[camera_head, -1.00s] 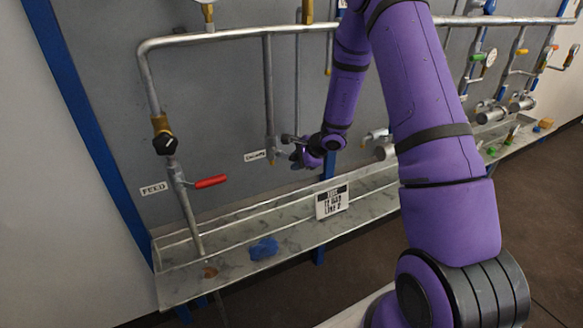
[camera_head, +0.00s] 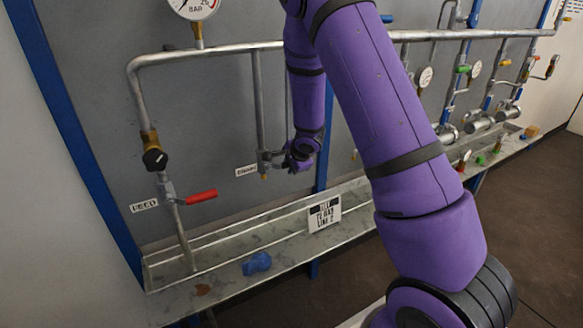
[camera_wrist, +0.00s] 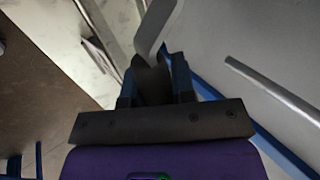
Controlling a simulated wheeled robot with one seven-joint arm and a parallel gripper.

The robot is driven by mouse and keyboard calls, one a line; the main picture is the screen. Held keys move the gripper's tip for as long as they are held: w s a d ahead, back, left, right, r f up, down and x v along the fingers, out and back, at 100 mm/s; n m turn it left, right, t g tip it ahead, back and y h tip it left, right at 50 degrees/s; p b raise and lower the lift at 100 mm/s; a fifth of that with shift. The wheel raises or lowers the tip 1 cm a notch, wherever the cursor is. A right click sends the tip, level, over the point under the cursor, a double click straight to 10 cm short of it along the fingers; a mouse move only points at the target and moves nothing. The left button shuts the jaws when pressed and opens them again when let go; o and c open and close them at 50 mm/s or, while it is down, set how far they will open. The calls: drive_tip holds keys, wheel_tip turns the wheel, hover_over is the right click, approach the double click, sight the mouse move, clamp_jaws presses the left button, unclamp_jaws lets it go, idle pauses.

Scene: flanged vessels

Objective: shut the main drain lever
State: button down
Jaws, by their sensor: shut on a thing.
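A small valve (camera_head: 265,160) sits on the lower end of a vertical grey pipe, right of a white label (camera_head: 246,171) too blurred to read surely. My gripper (camera_head: 290,163) is at this valve's right side, and its fingers are mostly hidden in the head view. In the wrist view my gripper (camera_wrist: 153,85) has its blue-edged fingers shut on a dark grip of a bent grey lever (camera_wrist: 158,28). The lever's bare part runs up and away from the fingers. The lever's exact angle to the pipe is hard to tell.
A red-handled feed valve (camera_head: 201,196) stands at the left. A metal trough (camera_head: 222,258) runs below, with a blue lump (camera_head: 257,263) and a white sign (camera_head: 324,213). A pressure gauge (camera_head: 194,5) is above. More valves and gauges line the right.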

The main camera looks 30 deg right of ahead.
idle(0.4)
drive_tip(key=c, duration=0.9)
unclamp_jaws()
drive_tip(key=shift+c, duration=0.2)
drive_tip(key=shift+r, duration=0.1)
drive_tip(key=v, duration=1)
drive_tip(key=shift+s+r, duration=0.2)
drive_tip(key=shift+r, duration=0.05)
